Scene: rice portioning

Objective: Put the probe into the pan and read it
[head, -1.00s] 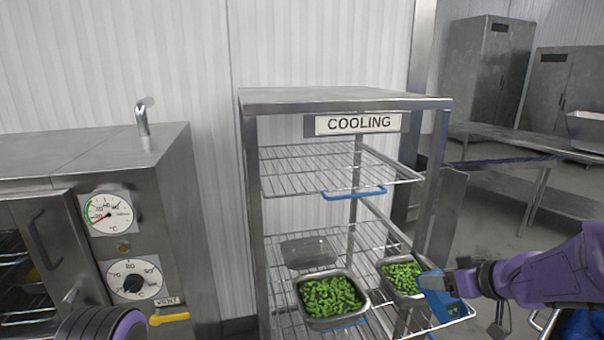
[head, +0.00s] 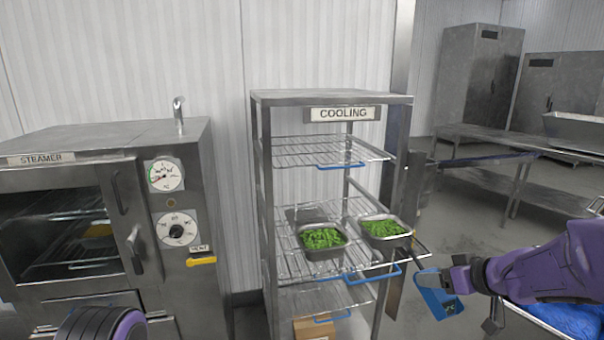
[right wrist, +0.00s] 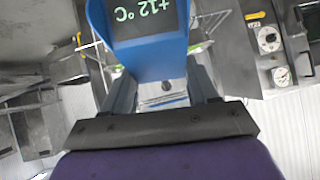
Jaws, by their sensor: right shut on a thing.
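My right gripper (head: 458,283) is shut on a blue probe thermometer (head: 436,299), to the right of the cooling rack. Its dark stem points up and left to the right corner of a steel pan of green vegetables (head: 383,227). I cannot tell whether the tip touches the pan. A second pan of green vegetables (head: 324,240) sits left of it on the same shelf. In the right wrist view my gripper (right wrist: 160,92) holds the probe (right wrist: 150,60), whose display reads +12 °C. Only part of my left arm shows at the lower left; its gripper is out of view.
The steel rack (head: 330,97) labelled COOLING has wire shelves with blue front handles. A cardboard box (head: 312,328) is low in it. A steamer (head: 70,140) with dials stands to the left. Steel tables (head: 490,146) and cabinets (head: 477,80) are at the back right.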

